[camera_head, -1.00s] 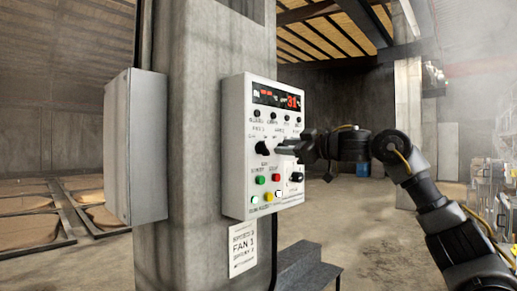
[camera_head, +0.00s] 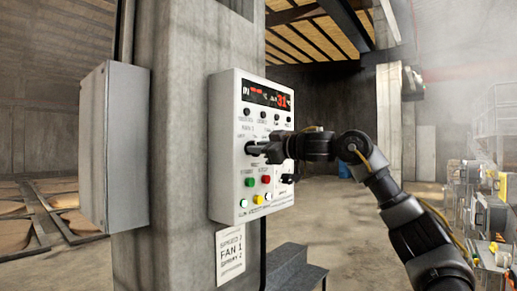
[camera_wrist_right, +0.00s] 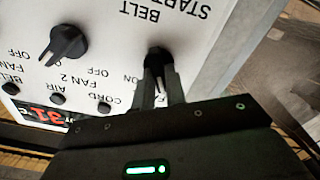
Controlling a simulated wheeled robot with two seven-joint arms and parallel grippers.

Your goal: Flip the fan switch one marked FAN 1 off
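The white control panel (camera_head: 228,178) is mounted on a concrete column. The FAN 1 knob (camera_head: 252,148) is a black rotary switch at its upper left. My right gripper (camera_head: 262,148) reaches in from the right, its narrow fingertips at this knob. In the wrist view, upside down, the fingers (camera_wrist_right: 161,88) lie close together at the knob (camera_wrist_right: 156,55), with a thin gap between them. Whether they squeeze it cannot be told. The gripper hides the FAN 1 label and OFF mark there; ON shows beside it. The FAN 2 knob (camera_wrist_right: 65,43) is apart from the fingers. My left gripper is out of view.
Coloured buttons, including a green one (camera_head: 250,182) and a red one (camera_head: 266,180), and another black knob (camera_head: 288,179) sit below my gripper. A grey box (camera_head: 118,145) is on the column's left. A FAN 1 sign (camera_head: 230,254) hangs under the panel. Dark steps (camera_head: 290,268) stand beside the column.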

